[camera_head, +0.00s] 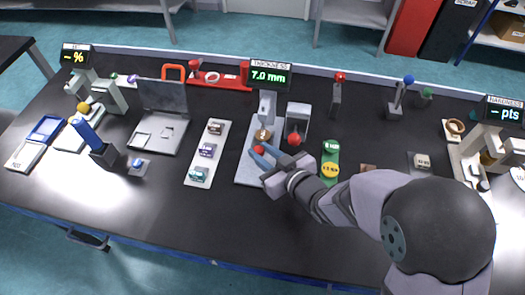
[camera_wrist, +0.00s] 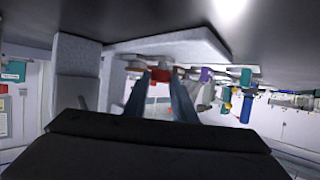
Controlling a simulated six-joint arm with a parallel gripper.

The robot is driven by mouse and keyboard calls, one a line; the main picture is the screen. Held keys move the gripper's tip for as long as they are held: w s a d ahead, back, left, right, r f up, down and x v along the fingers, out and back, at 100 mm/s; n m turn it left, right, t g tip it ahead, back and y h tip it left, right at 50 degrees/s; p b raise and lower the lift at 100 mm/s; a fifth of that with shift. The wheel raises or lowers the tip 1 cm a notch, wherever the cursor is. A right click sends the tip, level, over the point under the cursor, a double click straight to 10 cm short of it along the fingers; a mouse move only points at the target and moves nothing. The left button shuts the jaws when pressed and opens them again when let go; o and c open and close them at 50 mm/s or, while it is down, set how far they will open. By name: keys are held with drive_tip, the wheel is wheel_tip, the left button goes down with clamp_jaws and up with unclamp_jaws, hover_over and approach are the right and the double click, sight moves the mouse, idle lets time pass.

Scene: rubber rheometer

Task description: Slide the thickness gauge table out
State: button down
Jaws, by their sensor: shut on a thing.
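The thickness gauge (camera_head: 267,104) stands at the back middle of the bench, on a light grey base plate (camera_head: 247,172). Its display (camera_head: 271,75) reads 7.0 mm. The gauge table, with a tan disc (camera_head: 263,134), sits low at the front of the gauge. A red knob (camera_head: 259,149) is at its near side. My gripper (camera_head: 261,154) reaches in from the lower right, with its blue fingers shut on the red knob. In the wrist view, which looks inverted, the red knob (camera_wrist: 165,74) lies between the two fingers. The table's slide is mostly hidden.
A grey stand with a red knob (camera_head: 294,139) is close right of the gauge. A green strip (camera_head: 330,165) lies beside my wrist. A pale tray (camera_head: 207,153) with several labelled samples lies left. Bare bench shows in front of the base plate.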

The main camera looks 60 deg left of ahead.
drive_tip(key=s+d, duration=0.7)
drive_tip(key=shift+s+d+r, duration=0.1)
drive_tip(key=shift+s+d, duration=0.2)
drive_tip(key=shift+s, duration=0.1)
drive_tip(key=shift+s+d+f, duration=0.1)
drive_tip(key=shift+d+f, duration=0.05)
drive_tip(key=shift+f, duration=0.05)
drive_tip(key=c, duration=1.5)
unclamp_jaws()
drive_tip(key=shift+s+d, duration=0.1)
drive_tip(key=shift+o, duration=0.2)
drive_tip(key=shift+r, duration=0.1)
drive_tip(key=shift+r+p, duration=0.7)
wheel_tip(320, 180, up, 9)
drive_tip(key=p, duration=0.8)
drive_tip(key=shift+f+p, duration=0.2)
drive_tip(key=shift+p, duration=0.15)
